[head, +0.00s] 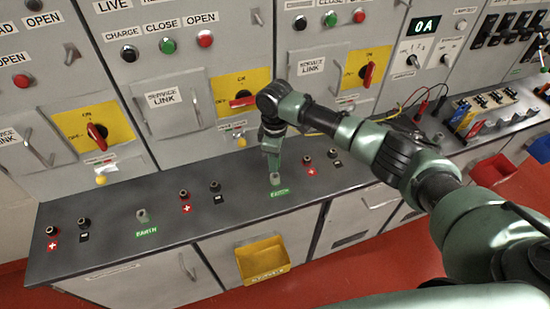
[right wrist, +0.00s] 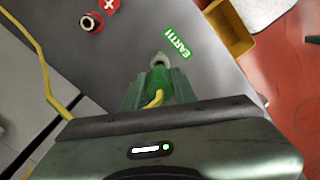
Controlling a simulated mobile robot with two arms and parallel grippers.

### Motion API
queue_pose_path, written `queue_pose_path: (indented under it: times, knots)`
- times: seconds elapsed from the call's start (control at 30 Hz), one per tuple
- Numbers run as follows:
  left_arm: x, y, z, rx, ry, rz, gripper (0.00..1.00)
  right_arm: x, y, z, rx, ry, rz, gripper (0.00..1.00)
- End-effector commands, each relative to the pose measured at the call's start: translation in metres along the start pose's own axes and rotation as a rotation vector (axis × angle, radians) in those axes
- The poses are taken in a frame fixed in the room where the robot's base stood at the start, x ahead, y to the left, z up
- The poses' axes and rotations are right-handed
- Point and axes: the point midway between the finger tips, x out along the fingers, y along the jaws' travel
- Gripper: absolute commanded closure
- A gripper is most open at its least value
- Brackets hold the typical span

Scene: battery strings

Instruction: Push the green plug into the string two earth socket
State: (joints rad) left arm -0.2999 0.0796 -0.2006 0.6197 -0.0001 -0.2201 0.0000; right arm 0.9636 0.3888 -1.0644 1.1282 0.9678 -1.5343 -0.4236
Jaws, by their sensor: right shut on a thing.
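My right gripper (head: 272,152) points down over the right-hand earth socket (head: 275,180) on the dark bench top. In the right wrist view it is shut on the green plug (right wrist: 158,78), which has a yellow lead. The plug's tip is at the grey earth socket (right wrist: 159,58), beside a green EARTH label (right wrist: 178,42). I cannot tell how far the plug is in the socket. My left gripper is not in view.
Another earth socket (head: 142,215) stands farther left. Red-marked (head: 308,160) and black-marked (head: 335,153) sockets stand close right of the gripper. A yellow bin (head: 262,262) hangs on the bench front. Cabinets with SERVICE LINK doors (head: 172,110) rise behind.

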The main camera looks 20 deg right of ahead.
Motion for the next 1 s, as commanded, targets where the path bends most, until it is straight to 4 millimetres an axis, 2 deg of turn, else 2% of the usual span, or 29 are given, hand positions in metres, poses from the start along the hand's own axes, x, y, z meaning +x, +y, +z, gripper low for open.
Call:
queue_pose_path:
  times: [1.0]
  knots:
    - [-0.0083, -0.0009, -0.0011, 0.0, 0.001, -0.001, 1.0, -0.0005, 0.0005, -0.0002, 0.001, 0.0, 0.001, 1.0]
